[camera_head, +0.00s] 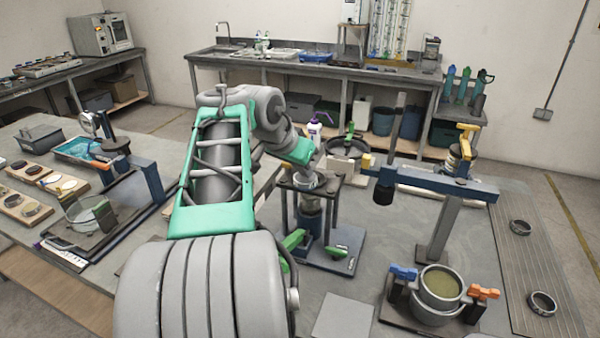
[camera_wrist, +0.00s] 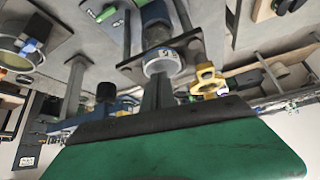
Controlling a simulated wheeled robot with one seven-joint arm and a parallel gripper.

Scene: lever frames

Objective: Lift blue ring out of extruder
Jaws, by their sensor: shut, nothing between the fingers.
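The extruder (camera_head: 333,181) is a dark frame with posts on a blue-grey base, with green handles low down. It also shows in the wrist view by its dark top plate (camera_wrist: 192,44). A pale grey round rim (camera_wrist: 162,63) sits at the plate, with a dark blue cylindrical part (camera_wrist: 155,14) behind it. I cannot clearly make out a separate blue ring. My gripper (camera_wrist: 158,88) is shut and empty, its fingers close to the pale rim. Contact cannot be told. In the head view my wrist hides the fingers above the extruder.
A blue beam on a grey post (camera_head: 437,181) stands right of the extruder. A pot with blue and orange clamps (camera_head: 436,300) is at front right. A yellow fitting (camera_wrist: 208,80) lies beside the rim in the wrist view.

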